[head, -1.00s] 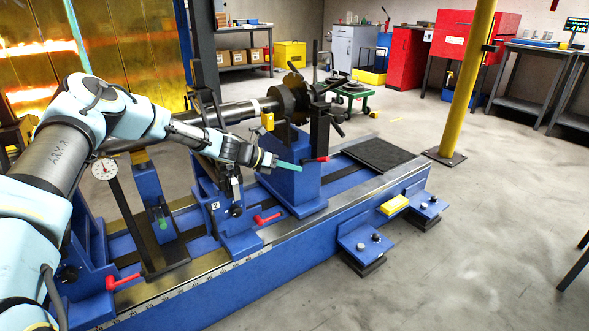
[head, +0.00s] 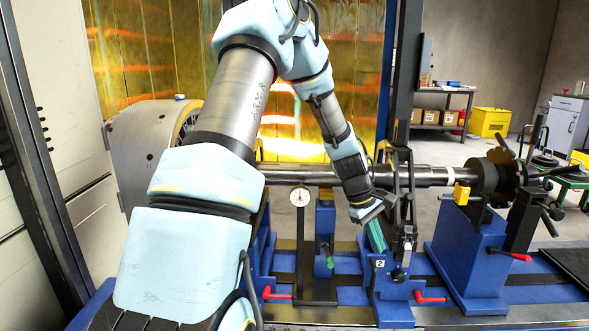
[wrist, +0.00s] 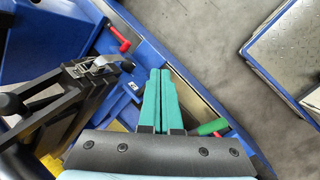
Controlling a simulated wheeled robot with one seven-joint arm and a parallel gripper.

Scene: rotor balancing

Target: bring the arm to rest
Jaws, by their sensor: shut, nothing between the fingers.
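My gripper (head: 375,236) has teal fingers and hangs at the end of my light-blue arm, pointing down, in front of the rotor shaft and left of the black upright bracket. In the wrist view its fingers (wrist: 160,98) lie side by side, shut, with nothing between them. Beyond the fingertips lies the blue machine bed's edge (wrist: 205,100). In the head view my arm reaches across the front of the machine from the lower left and bends down from a high elbow.
The steel shaft (head: 432,176) runs across behind my gripper. A dial gauge (head: 300,197) stands to its left. The black bracket (wrist: 60,105) is close on the left in the wrist view. A blue pedestal (head: 470,245) stands to the right. Red handles (head: 430,297) stick out low.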

